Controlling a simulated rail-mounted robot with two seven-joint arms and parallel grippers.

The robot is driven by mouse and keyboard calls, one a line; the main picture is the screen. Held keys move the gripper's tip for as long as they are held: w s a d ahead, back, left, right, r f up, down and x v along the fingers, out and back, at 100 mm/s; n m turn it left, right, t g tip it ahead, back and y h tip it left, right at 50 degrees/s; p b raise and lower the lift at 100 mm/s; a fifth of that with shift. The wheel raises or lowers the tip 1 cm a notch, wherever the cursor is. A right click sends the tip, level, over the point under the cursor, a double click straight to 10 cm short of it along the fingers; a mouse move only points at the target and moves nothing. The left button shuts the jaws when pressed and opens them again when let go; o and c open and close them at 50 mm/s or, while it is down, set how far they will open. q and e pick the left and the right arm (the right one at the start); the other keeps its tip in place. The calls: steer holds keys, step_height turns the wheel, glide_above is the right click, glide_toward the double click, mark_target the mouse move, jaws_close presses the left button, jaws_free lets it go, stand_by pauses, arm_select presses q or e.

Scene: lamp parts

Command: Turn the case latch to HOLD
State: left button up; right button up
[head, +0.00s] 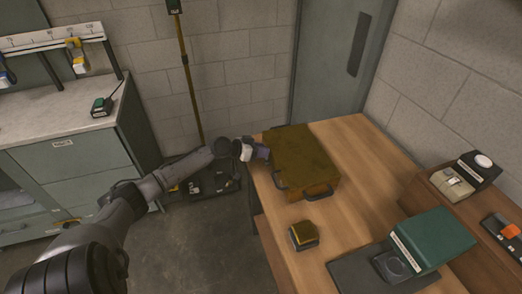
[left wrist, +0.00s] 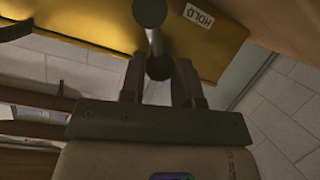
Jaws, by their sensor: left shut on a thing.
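The yellow-brown case (head: 303,152) lies on the wooden table, with dark handles on its sides. My left gripper (head: 262,150) is at the case's left side. In the left wrist view the case (left wrist: 90,25) fills the top. A HOLD label (left wrist: 198,17) is on it, right of the latch (left wrist: 155,42), a grey bar with dark round ends. My left gripper (left wrist: 160,75) is shut on the lower end of the latch, which lies between its fingers. The latch bar points roughly up and down in that view, not at the label. My right gripper is not in view.
A raised shelf (head: 440,195) with devices borders the right. The table (head: 365,165) is clear right of the case.

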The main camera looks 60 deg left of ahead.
arm_select(q)
steer(key=shift+a+f+b, duration=0.1)
steer(key=shift+f+b, duration=0.2)
steer(key=shift+b, duration=0.25)
steer(key=shift+a+n+h+b, duration=0.2)
steer(key=shift+n+h+b, duration=0.15)
steer(key=shift+n, duration=0.25)
steer(key=o, duration=0.9)
steer(key=shift+w, duration=0.1)
